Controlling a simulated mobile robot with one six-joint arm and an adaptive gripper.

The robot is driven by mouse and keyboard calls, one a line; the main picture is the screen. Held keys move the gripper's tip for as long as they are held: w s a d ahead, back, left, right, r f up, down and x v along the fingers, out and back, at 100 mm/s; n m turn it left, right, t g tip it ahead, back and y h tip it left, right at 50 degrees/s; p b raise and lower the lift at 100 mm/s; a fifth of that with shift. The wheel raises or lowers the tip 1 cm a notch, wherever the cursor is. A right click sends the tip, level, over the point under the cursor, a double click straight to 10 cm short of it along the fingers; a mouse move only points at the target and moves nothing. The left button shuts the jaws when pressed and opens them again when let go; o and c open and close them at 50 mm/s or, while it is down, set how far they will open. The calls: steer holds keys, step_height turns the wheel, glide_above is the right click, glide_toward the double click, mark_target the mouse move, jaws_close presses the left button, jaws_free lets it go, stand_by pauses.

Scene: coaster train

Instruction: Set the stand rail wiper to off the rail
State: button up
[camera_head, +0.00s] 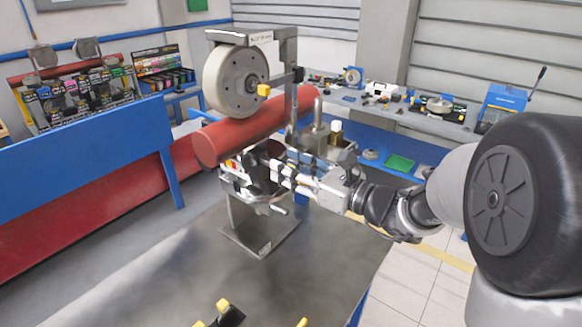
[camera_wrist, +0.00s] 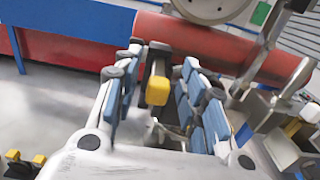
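A grey stand (camera_head: 262,228) on the dark table carries a thick red rail (camera_head: 262,130) with a large grey wheel (camera_head: 231,82) resting over it. My gripper (camera_head: 250,166) is at the stand, just below the rail. In the wrist view my gripper (camera_wrist: 163,98) is open, with blue-padded fingers on both sides of a dark lever with a yellow tip (camera_wrist: 157,91). This lever appears to be the wiper. Gaps show between the tip and the pads. The lever's far end lies close to the red rail (camera_wrist: 215,48); I cannot tell whether it touches. In the head view my gripper partly hides this spot.
Another yellow knob (camera_head: 263,90) sits by the wheel. Yellow-tipped parts (camera_head: 224,305) lie at the table's near edge. A blue bench (camera_head: 85,140) stands at left, and a workbench with tools (camera_head: 400,112) behind. The front of the dark table (camera_head: 160,262) is mostly clear.

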steer(key=v, duration=1.2)
steer(key=shift+s, duration=0.1)
steer(key=s+a+f+n+g+h+b, duration=0.1)
steer(key=s+a+f+n+g+h, duration=0.1)
steer(key=s+a+f+n+g, duration=0.35)
steer(key=s+a+f+n+g+h+b, duration=0.1)
steer(key=s+a+f+n+g, duration=0.15)
steer(key=s+n, duration=0.6)
steer(key=s+d+f+n+g+h+b, duration=0.1)
steer(key=s+f+n+h, duration=0.1)
steer(key=s+h, duration=0.15)
steer(key=s+d+f+n+h+b, duration=0.1)
steer(key=s+f+n+h, duration=0.1)
steer(key=s, duration=0.2)
steer(key=s+d+n+t+h+b, duration=0.1)
steer(key=d+n+h, duration=0.4)
steer(key=d, duration=0.5)
steer(key=s+n+t, duration=0.1)
steer(key=n, duration=0.1)
steer(key=shift+f+n+t+h, duration=0.3)
steer(key=shift+f+t+h, duration=0.05)
steer(key=shift+f+t, duration=0.05)
